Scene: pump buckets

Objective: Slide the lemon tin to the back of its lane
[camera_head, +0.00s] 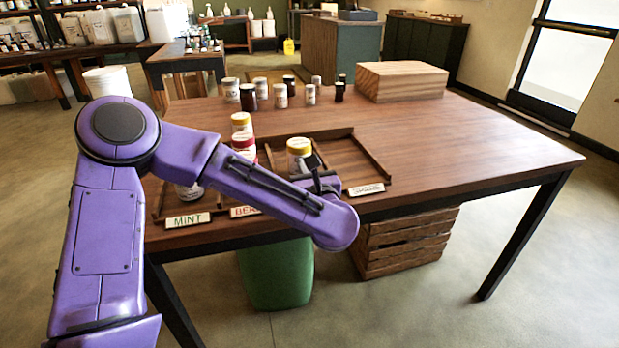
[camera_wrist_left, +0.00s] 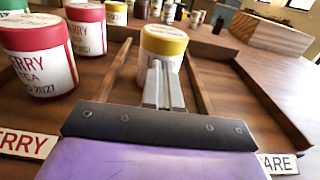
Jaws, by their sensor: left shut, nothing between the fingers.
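The yellow-lidded tin, which I take as the lemon tin (camera_head: 299,147), stands upright in a lane between two low wooden dividers. It also shows in the left wrist view (camera_wrist_left: 165,40), its lower front hidden by my fingers. My left gripper (camera_head: 320,182) is at the front of that lane. In the left wrist view its fingers (camera_wrist_left: 157,72) are shut with nothing between them and point at the tin's front; I cannot tell whether they touch it. Bare lane floor shows behind the tin. My right gripper is not in view.
Red-lidded berry tins (camera_wrist_left: 85,28) stand in the lane to the left, with another yellow-lidded tin (camera_head: 241,122) behind. Name plates (camera_head: 187,220) line the tray's front. Several jars (camera_head: 281,95) and a wooden block (camera_head: 401,80) stand farther back. The table's right side is clear.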

